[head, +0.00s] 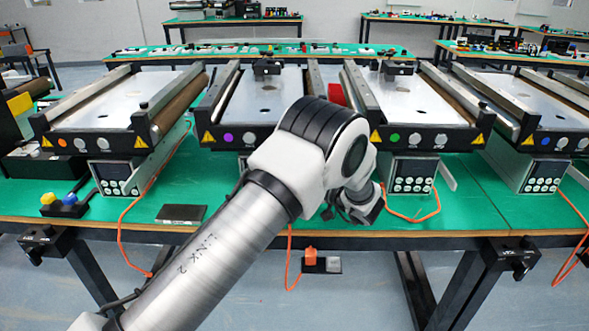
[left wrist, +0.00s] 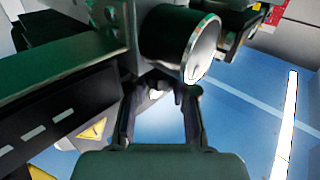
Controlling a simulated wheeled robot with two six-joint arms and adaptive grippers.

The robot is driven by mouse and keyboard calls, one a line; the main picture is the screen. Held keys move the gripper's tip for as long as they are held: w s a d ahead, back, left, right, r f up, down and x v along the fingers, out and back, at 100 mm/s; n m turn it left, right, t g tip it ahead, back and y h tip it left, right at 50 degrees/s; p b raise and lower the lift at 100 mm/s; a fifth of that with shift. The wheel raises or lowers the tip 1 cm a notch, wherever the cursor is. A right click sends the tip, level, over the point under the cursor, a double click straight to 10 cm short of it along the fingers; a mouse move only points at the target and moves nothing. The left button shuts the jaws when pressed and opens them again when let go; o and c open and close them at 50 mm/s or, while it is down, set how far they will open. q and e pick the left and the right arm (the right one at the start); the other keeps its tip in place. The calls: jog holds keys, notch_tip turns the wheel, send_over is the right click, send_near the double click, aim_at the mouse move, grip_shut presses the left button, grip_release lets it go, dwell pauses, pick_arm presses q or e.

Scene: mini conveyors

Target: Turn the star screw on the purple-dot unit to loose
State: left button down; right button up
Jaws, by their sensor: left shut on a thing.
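The purple-dot unit, a mini conveyor with a pale belt (head: 262,95), stands second from the left in the head view. Its purple dot (head: 228,138) is on the front plate beside a warning triangle. My left arm crosses in front of it and hides its lower right part. My left gripper (left wrist: 163,92) shows in the left wrist view with its two dark fingers around a small grey lobed piece, the star screw (left wrist: 157,85), which is mostly hidden. The roller (left wrist: 190,45) with a bright round end is just above the fingers. My right gripper is not in view.
Conveyors with an orange dot (head: 62,143), a green dot (head: 394,138) and a blue dot (head: 545,141) stand on the same green table (head: 470,205). Control boxes and orange cables are below their fronts. A dark plate (head: 181,214) lies near the front edge.

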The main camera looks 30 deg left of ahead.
pick_arm(q)
jog(key=c, duration=0.9)
grip_release()
jog(key=shift+a, duration=0.1)
jog(key=s+d, duration=0.2)
jog(key=d, duration=0.9)
jog(key=shift+d, duration=0.4)
